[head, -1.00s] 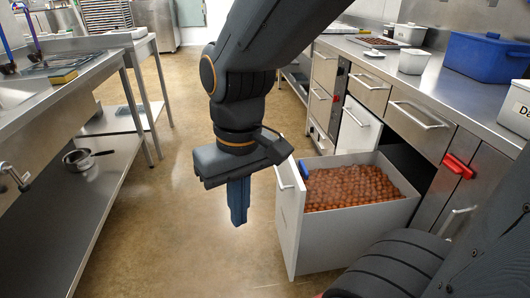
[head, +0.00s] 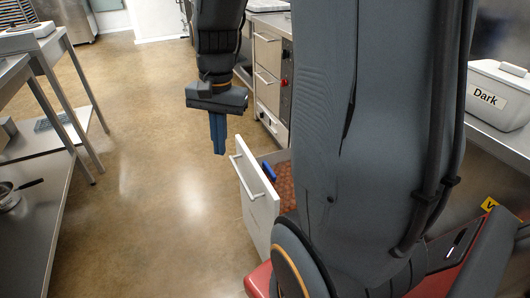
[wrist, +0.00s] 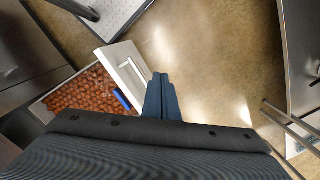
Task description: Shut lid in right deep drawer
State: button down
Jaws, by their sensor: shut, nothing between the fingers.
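The deep drawer (head: 252,205) stands pulled out, its white front and bar handle facing the aisle. It also shows in the wrist view (wrist: 128,66). Many round brown pieces (wrist: 78,92) fill the drawer; no lid can be made out. A small blue item (head: 269,172) sits just inside the drawer front, and shows in the wrist view too (wrist: 122,99). My gripper (head: 218,152) is shut and empty, pointing down, in front of and apart from the drawer front. My arm hides most of the drawer in the head view.
A counter with a white tub labelled Dark (head: 497,95) is at the right. A steel table (head: 35,150) with a lower shelf and a pan (head: 12,196) is at the left. The floor (head: 150,190) between is clear.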

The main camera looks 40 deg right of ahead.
jog(key=w+d+f+m+p, duration=0.1)
jog(key=w+d+m, duration=0.1)
jog(key=d+m, duration=0.6)
jog(key=m+p, duration=0.2)
jog(key=m, duration=0.1)
send_near(269, 169)
notch_tip(269, 169, down, 6)
jog(key=shift+a+f+b, duration=0.2)
jog(key=shift+f+b, duration=0.05)
jog(key=shift+b, duration=0.25)
jog(key=shift+f, duration=0.1)
